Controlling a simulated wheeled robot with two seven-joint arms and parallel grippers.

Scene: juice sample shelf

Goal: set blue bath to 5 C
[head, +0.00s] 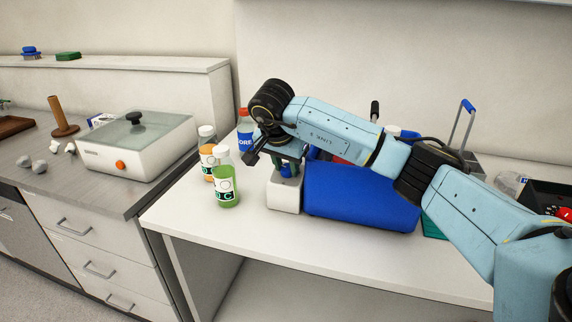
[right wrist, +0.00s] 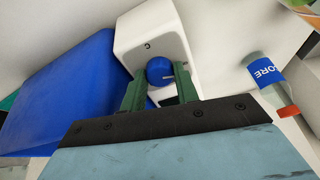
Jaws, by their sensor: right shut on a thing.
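The blue bath is a long blue box (head: 360,197) on the white table, with a white control unit (head: 284,198) at its left end. The box (right wrist: 65,90) and the white unit (right wrist: 150,35) also show in the right wrist view. A round blue knob (right wrist: 160,68) with a short white mark sits on the unit, below a small letter C. My right gripper (right wrist: 160,84) is shut on the knob, with one green finger on each side. In the head view its black wrist hangs above the unit. No temperature reading is legible. My left gripper is out of view.
Green (head: 227,187) and orange (head: 207,160) juice bottles stand left of the unit, close to it. A blue-labelled bottle with a red cap (head: 245,130) stands behind them. A white lidded appliance (head: 140,145) is on the left counter. The table's front strip is clear.

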